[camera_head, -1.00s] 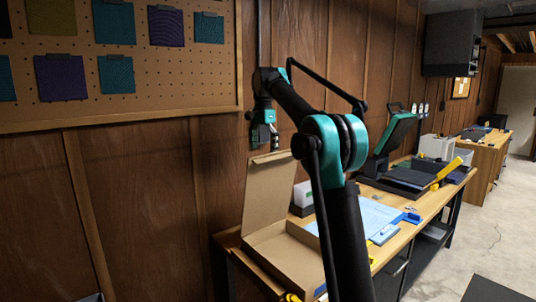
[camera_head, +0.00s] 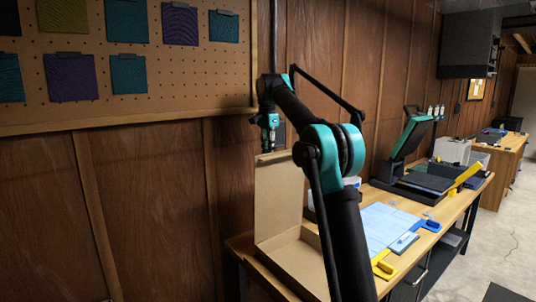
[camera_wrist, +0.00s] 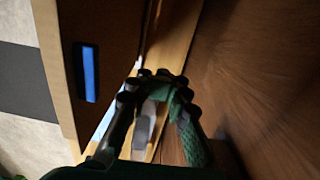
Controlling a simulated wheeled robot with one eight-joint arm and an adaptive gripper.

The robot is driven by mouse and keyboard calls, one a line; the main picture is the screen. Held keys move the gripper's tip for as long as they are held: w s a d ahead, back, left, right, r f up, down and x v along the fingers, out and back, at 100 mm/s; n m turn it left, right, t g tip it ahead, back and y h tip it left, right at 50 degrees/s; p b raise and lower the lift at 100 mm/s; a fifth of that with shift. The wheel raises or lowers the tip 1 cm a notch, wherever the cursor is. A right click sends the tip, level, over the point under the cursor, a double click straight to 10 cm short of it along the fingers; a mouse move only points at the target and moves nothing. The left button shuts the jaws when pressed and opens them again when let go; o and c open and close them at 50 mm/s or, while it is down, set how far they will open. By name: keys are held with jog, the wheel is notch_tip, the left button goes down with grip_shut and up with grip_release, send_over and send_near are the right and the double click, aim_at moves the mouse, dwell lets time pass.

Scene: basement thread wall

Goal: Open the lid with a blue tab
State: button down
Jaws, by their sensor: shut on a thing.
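A brown cardboard box (camera_head: 293,262) lies on the workbench in the head view, its tray partly hidden by my arm. Its lid (camera_head: 280,200) stands up, roughly upright, at the back left. My gripper (camera_head: 268,146) is at the lid's top edge. In the wrist view, a brown panel (camera_wrist: 65,35), seemingly the lid, bears a blue tab (camera_wrist: 89,74) in a dark frame, left of the fingers. The exact contact is dark and unclear. The tab is not visible in the head view.
A blue sheet (camera_head: 385,227), a yellow-handled tool (camera_head: 384,268) and a teal-lidded press (camera_head: 408,150) are on the workbench (camera_head: 425,235) to the right. A wood-panelled wall (camera_head: 150,200) is close behind, with a pegboard (camera_head: 120,100) of swatches.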

dwell(0.8)
jog(key=c, duration=1.6)
grip_release()
notch_tip(320, 180, up, 7)
jog(key=shift+w, duration=0.15)
jog(key=shift+r, duration=0.2)
